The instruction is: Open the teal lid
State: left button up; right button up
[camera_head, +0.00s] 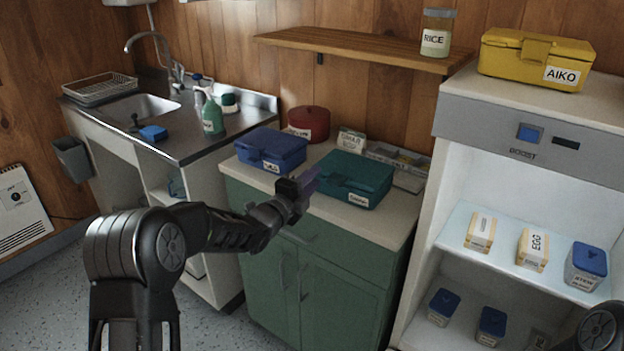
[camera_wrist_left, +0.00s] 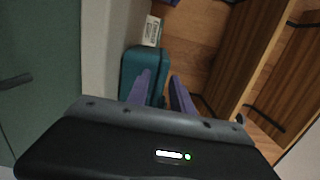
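The teal box (camera_head: 350,192) stands on the pale countertop, with its teal lid (camera_head: 352,173) shut on top and a white label low on its front. In the left wrist view the teal box (camera_wrist_left: 130,68) shows just beyond my fingers. My left gripper (camera_head: 309,182) is at the box's left front corner; its purple fingers (camera_wrist_left: 160,90) are apart with nothing seen held between them. I cannot tell whether they touch the box. My right gripper is out of view; only a dark part of my right arm shows at the lower right edge of the head view.
A blue box (camera_head: 271,150) stands left of the teal one. A red pot (camera_head: 309,123), a small labelled carton (camera_head: 351,141) and a grey tray (camera_head: 408,162) stand behind. A wooden shelf (camera_head: 360,50) hangs above. The open white fridge (camera_head: 520,190) rises close on the right.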

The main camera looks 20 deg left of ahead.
pick_arm(q)
grip_shut()
dwell(1.4)
